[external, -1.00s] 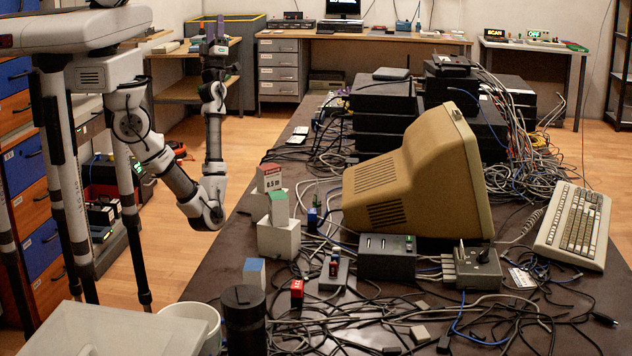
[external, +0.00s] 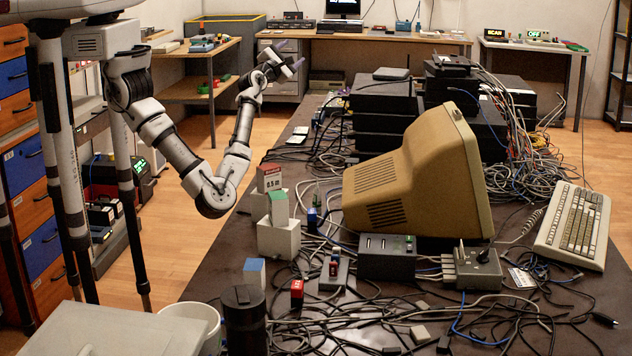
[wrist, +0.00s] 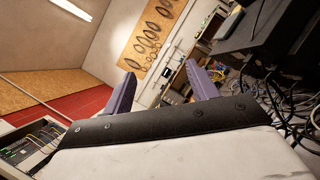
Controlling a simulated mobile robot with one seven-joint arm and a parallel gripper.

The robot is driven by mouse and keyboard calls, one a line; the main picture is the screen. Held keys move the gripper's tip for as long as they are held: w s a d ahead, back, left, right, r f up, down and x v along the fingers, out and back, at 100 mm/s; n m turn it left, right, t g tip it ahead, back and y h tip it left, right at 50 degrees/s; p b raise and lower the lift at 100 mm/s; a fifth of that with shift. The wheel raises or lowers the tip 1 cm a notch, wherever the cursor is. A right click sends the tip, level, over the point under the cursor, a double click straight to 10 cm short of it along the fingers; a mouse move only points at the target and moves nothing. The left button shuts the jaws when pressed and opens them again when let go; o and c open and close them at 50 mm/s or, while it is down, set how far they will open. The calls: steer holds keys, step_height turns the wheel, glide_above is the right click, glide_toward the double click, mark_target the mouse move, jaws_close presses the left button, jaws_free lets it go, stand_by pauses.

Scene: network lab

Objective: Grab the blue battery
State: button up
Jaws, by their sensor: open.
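My gripper (external: 291,57) is raised above the far left part of the long dark table, its purple fingers apart. The wrist view shows my open gripper (wrist: 160,72) with nothing between the fingers. On the near left of the table stands a block with a blue face and a white side (external: 254,272). A small dark blue upright item (external: 312,220) stands further back, beside the white and green blocks. I cannot tell which of these blue things is the battery. Both are well below and nearer the camera than my gripper. Neither can be made out in the wrist view.
A beige monitor (external: 378,190) and stacked black boxes (external: 383,115) fill the middle of the table (external: 220,240). Loose cables cover much of the near and right parts. A dark cylinder (external: 245,320) and a white bucket (external: 205,318) stand at the near left.

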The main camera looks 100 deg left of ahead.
steer(key=w+d+f+m+h+b, duration=0.1)
steer(key=w+d+f+h, duration=0.15)
steer(key=w+f, duration=0.3)
steer(key=w+d+f+h+b, duration=0.1)
steer(key=w+d+f+h, duration=0.1)
steer(key=w+f+h, duration=0.3)
steer(key=g+h+b, duration=0.6)
steer(key=g+h, duration=0.2)
steer(key=h, duration=0.4)
glide_above(312, 210)
step_height(312, 210, down, 13)
steer(key=shift+m, duration=0.3)
steer(key=f+p, duration=0.1)
steer(key=f, duration=0.6)
steer(key=shift+a, duration=0.2)
steer(key=shift+d+f+p, duration=0.15)
steer(key=shift+f+p, duration=0.2)
steer(key=shift+f, duration=1.05)
steer(key=shift+d+f+p, duration=0.1)
steer(key=shift+f+p, duration=0.25)
steer(key=shift+f, duration=1)
steer(key=c, duration=1.1)
